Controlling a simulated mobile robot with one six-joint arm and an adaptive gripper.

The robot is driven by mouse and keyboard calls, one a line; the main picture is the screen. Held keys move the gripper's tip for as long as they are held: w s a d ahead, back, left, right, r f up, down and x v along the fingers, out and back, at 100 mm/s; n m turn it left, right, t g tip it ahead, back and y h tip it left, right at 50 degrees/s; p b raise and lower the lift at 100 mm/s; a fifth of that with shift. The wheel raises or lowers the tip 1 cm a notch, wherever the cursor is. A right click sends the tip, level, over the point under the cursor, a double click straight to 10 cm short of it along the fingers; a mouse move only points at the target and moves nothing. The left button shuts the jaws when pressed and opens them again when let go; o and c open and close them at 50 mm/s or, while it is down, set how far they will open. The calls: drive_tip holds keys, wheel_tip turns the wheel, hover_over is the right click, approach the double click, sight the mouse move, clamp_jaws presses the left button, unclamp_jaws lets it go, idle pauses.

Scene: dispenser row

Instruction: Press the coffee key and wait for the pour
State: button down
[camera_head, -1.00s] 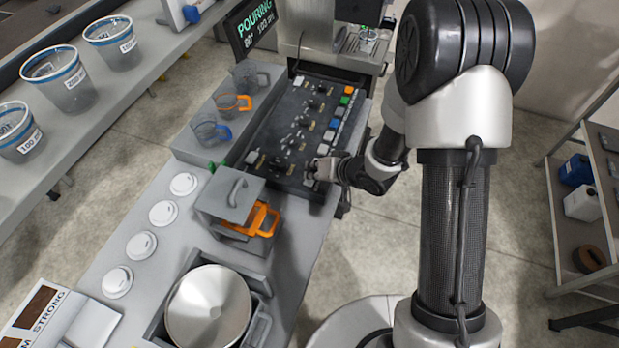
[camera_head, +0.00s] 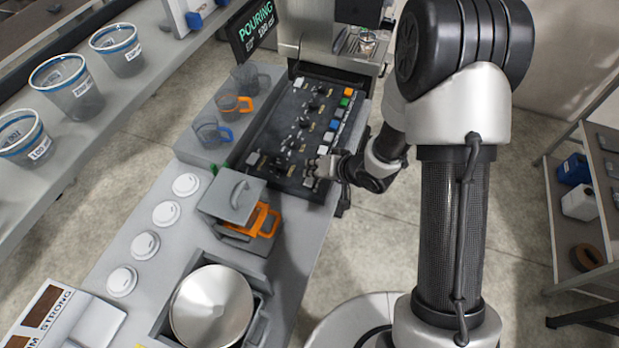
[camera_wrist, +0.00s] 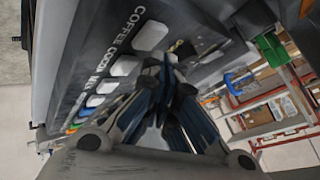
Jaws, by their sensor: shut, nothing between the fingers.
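The coffee machine's key panel (camera_head: 290,125) has a row of coloured and pale keys along its right edge. My gripper (camera_head: 325,168) is shut and empty at the near end of this row. In the wrist view, the shut fingertips (camera_wrist: 165,68) are close to the panel beside the pale key by the COFFEE label (camera_wrist: 150,36); I cannot tell whether they touch it. The display (camera_head: 253,27) reads POURING; its smaller line is hard to read. A small clear cup (camera_head: 367,43) stands under the machine's spout area; its fill is too small to tell.
Clear mugs with grey, orange and blue handles (camera_head: 212,132) stand left of the panel. A lidded grey box (camera_head: 232,196), an orange-handled item (camera_head: 262,222), white lids (camera_head: 166,213) and a metal bowl (camera_head: 211,306) are nearer. A shelf rack (camera_head: 590,225) stands right, with open floor between.

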drive_tip(key=shift+r, duration=0.15)
wheel_tip(320, 180, up, 5)
drive_tip(key=p, duration=0.5)
